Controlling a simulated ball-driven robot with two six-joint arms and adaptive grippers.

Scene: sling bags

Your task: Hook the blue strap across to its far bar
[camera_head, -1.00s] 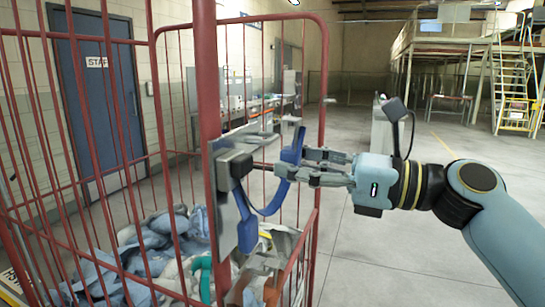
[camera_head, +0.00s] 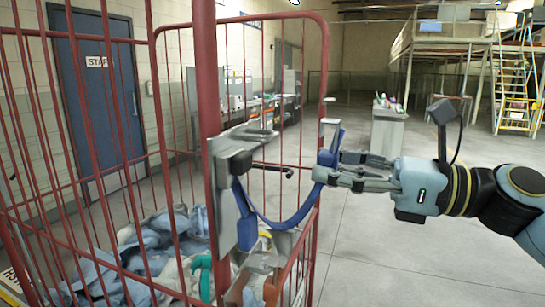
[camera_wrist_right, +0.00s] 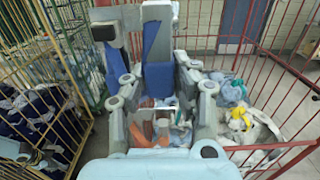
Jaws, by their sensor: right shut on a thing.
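The blue strap (camera_head: 285,222) hangs in a sagging loop from a grey bracket (camera_head: 232,165) on the near red post. My right gripper (camera_head: 337,172) is shut on the strap's free end, where a grey hook piece (camera_head: 329,125) stands up above the fingers. In the head view this end overlaps the far red bar (camera_head: 322,75); whether they touch I cannot tell. The wrist view shows the held strap end (camera_wrist_right: 157,62) upright between the fingers, its grey hook (camera_wrist_right: 158,11) on top. My left gripper is not in view.
The red cage trolley holds blue and white cloths (camera_head: 165,235). A dark rod (camera_head: 272,167) sticks out from the bracket toward the right. In the wrist view a yellow cage (camera_wrist_right: 40,95) with dark cloths stands at left. The floor right of the trolley is clear.

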